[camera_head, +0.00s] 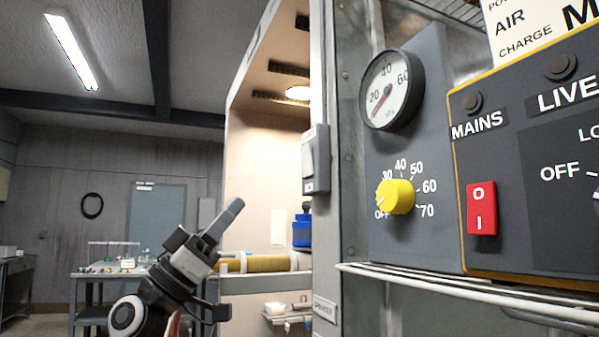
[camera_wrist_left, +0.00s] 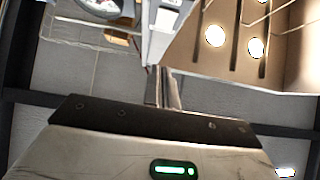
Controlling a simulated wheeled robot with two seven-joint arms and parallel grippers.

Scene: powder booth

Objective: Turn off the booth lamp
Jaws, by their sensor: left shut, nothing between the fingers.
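The booth lamp (camera_head: 298,92) glows in the ceiling of the lit booth. A white wall switch (camera_head: 308,155) with a dark label under it sits on the booth's front post, facing left. Its lettering is too small to read. My left gripper (camera_head: 236,208) is shut and empty, pointing up and right. It is left of and below the switch, apart from it in the picture. In the left wrist view the shut fingers (camera_wrist_left: 166,88) point up towards the post, and bright round lamps (camera_wrist_left: 214,36) show at upper right. My right gripper is not in view.
A grey panel at right carries a gauge (camera_head: 391,90), a yellow knob (camera_head: 396,196) and a red rocker switch (camera_head: 481,208). A wire shelf (camera_head: 470,292) juts out below. A blue container (camera_head: 302,230) and a yellow roll (camera_head: 262,263) are in the booth. A table (camera_head: 88,277) stands behind.

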